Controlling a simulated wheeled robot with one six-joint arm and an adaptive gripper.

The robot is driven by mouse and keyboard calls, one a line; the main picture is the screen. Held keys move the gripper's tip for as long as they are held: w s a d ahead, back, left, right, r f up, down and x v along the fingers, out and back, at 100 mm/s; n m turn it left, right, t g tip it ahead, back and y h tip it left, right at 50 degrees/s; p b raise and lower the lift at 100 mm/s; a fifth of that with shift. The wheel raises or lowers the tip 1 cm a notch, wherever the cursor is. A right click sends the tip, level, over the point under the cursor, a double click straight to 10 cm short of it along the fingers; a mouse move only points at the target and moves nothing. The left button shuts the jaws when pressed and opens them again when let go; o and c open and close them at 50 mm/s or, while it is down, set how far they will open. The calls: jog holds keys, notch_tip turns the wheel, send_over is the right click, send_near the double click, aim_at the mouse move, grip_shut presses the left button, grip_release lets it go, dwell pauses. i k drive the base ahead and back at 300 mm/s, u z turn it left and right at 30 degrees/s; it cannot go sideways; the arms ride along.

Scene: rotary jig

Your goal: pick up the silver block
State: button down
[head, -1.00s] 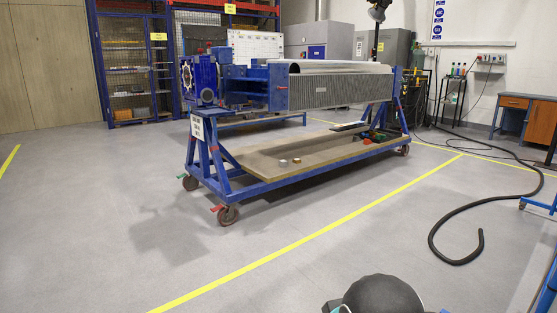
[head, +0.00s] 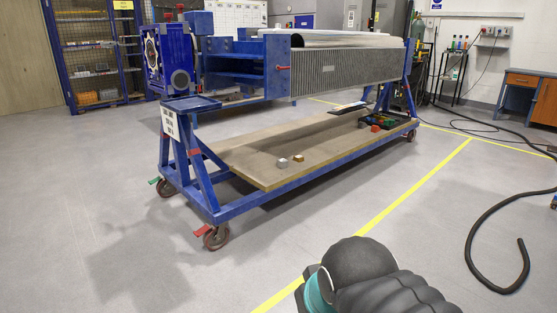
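The silver block (head: 282,163) is a small grey piece on the wooden lower shelf (head: 240,160) of the blue wheeled jig. It lies near the shelf's front edge. A small gold-brown block (head: 298,158) lies just to its right. Part of my arm shows at the bottom of the head view, dark and rounded with a teal ring. It is well apart from the jig, across open floor. My gripper's fingers do not show.
The jig's blue frame (head: 190,180) has caster wheels (head: 216,237) and a large ribbed panel (head: 345,72) above the shelf. Red and green items (head: 378,123) lie at the shelf's far right. A black hose (head: 468,245) lies on the floor at right. Floor before the jig is clear.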

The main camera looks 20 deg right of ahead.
aim_at(283, 164)
jog(key=z, duration=1.4)
jog(key=i, duration=1.25)
jog(key=u, duration=1.25)
jog(key=i, duration=0.6)
jog(key=u, duration=0.3)
jog(key=i, duration=1.4)
jog(key=u, duration=0.55)
